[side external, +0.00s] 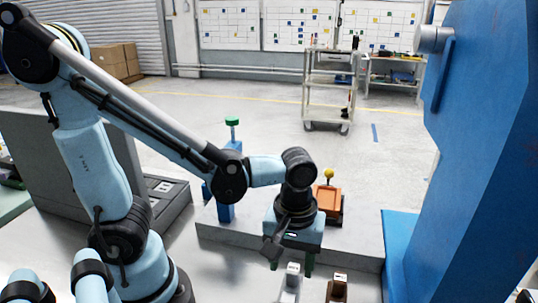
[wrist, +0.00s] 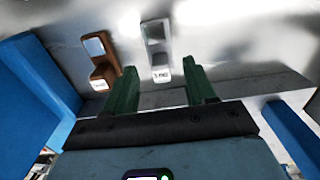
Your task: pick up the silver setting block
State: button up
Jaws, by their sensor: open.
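The silver setting block (side external: 290,283) stands on the grey surface near the bottom of the side view, cut off by the picture's lower edge. In the wrist view the same silver block (wrist: 157,38) is stepped, with a white label on its near end. My gripper (side external: 292,265) points down just above and behind the block. Its two green fingers are apart with nothing between them. In the wrist view the gripper's (wrist: 161,68) fingertips lie on either side of the block's labelled end in the picture. Contact is not visible.
A brown block (wrist: 101,62) of similar shape stands just left of the silver one in the wrist view; it is on the right in the side view (side external: 337,288). A large blue machine frame (side external: 490,140) rises at the right. An orange block with a yellow knob (side external: 328,195) stands behind my gripper.

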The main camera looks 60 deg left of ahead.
aim_at(292, 273)
jog(key=shift+w+a+f, duration=0.1)
jog(key=shift+w+f, duration=0.05)
jog(key=shift+f, duration=2.5)
jog(key=c, duration=0.9)
jog(key=shift+c, duration=0.2)
jog(key=shift+r, duration=0.1)
notch_tip(292, 273, up, 9)
jog(key=shift+r, duration=0.1)
jog(key=shift+w+r, duration=0.1)
jog(key=shift+r, duration=0.15)
jog(key=w+a+r, duration=0.3)
jog(key=w+a, duration=0.3)
jog(key=w, duration=0.3)
jog(key=w+a+r, duration=0.3)
jog(key=w+a, duration=0.3)
jog(key=w, duration=0.3)
jog(key=shift+a, duration=0.25)
